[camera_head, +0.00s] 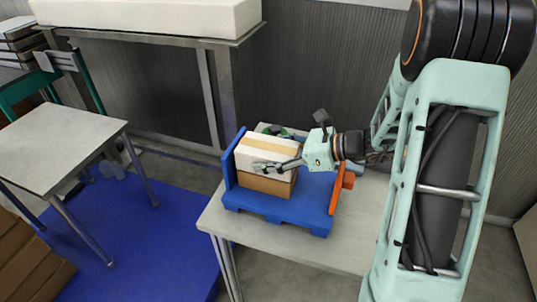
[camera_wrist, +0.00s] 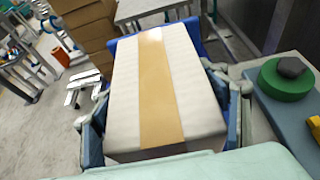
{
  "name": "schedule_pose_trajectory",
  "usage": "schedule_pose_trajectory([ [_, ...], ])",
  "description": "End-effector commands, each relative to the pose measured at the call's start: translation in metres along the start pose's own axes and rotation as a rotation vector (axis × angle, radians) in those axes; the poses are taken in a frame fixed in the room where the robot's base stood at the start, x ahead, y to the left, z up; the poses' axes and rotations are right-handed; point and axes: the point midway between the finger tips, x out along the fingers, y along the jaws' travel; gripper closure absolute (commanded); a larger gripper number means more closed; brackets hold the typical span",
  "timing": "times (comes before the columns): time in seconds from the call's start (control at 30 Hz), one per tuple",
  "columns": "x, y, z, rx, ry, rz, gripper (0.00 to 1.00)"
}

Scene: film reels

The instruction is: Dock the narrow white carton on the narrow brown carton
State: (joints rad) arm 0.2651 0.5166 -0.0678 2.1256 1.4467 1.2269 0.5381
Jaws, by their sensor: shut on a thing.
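The narrow white carton (camera_head: 269,153), with a tan tape strip along its top, sits upright and level over the narrow brown carton (camera_head: 267,184) in the head view. No clear gap shows between the two. My gripper (camera_head: 277,166) is shut on the white carton, with a finger along its near side. In the wrist view the white carton (camera_wrist: 190,85) fills the middle, with the gripper fingers (camera_wrist: 165,125) on both sides. The brown carton is hidden under it there.
The cartons are on a blue tray (camera_head: 252,203) with a raised left wall and an orange part (camera_head: 337,193) at its right, on a grey table (camera_head: 345,245). A green round object (camera_wrist: 286,79) with a dark knob is near my gripper. A stool-like table (camera_head: 55,145) stands left.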

Motion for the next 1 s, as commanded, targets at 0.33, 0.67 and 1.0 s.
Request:
schedule_pose_trajectory([
  [0.33, 0.002, -0.001, -0.004, -0.003, -0.003, -0.001, 0.73],
  [0.67, 0.002, 0.0, -0.004, -0.002, -0.001, -0.001, 0.12],
  [1.0, -0.01, -0.002, -0.001, -0.002, -0.001, -0.005, 0.12],
])
